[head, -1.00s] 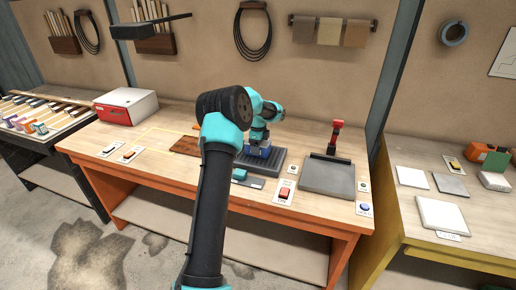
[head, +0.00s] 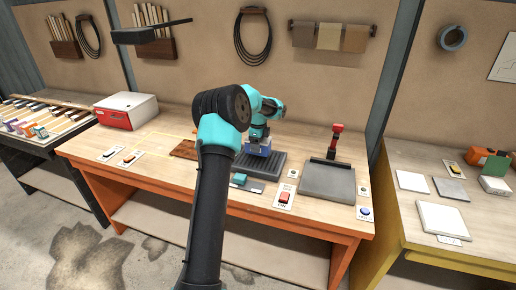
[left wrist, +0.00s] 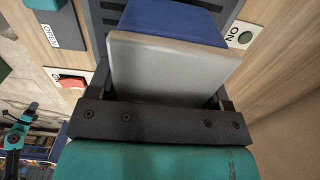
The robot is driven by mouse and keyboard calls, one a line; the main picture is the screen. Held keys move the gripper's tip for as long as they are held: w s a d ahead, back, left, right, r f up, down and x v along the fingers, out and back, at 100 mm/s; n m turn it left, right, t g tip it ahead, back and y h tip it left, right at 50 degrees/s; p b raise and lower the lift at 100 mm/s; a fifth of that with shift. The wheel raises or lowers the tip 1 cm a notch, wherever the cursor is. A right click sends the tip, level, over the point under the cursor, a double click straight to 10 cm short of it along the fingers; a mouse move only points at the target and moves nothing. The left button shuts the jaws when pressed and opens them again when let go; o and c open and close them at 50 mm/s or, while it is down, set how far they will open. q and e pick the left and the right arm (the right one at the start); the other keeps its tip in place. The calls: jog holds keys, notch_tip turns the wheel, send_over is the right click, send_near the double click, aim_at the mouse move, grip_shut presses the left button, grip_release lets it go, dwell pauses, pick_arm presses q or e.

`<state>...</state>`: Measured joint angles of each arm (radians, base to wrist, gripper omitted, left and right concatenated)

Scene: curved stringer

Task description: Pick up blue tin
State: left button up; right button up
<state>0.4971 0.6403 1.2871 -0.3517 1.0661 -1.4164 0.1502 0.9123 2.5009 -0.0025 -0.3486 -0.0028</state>
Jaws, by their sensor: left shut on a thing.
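The blue tin (head: 257,151) is at the dark ribbed tray (head: 270,165) on the orange-framed bench in the head view. In the left wrist view, a blue block-like tin (left wrist: 175,20) with a grey face fills the space ahead of the jaws. My left gripper (head: 259,141) reaches down over the tray and is shut on the tin; it also shows in the left wrist view (left wrist: 165,105). Whether the tin touches the tray is hard to tell. My right gripper does not show in the head view.
A red button (head: 285,197), a teal block (head: 239,179) and a grey slab (head: 327,180) with a red-handled upright lie near the tray. A white and red box (head: 126,110) stands at the bench's left.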

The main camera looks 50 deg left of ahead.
pick_arm(q)
jog(key=s+d+r, duration=0.1)
jog(key=s+d, duration=0.9)
jog(key=d, duration=0.1)
jog(key=shift+s+d+r, duration=0.15)
jog(key=shift+d, duration=0.2)
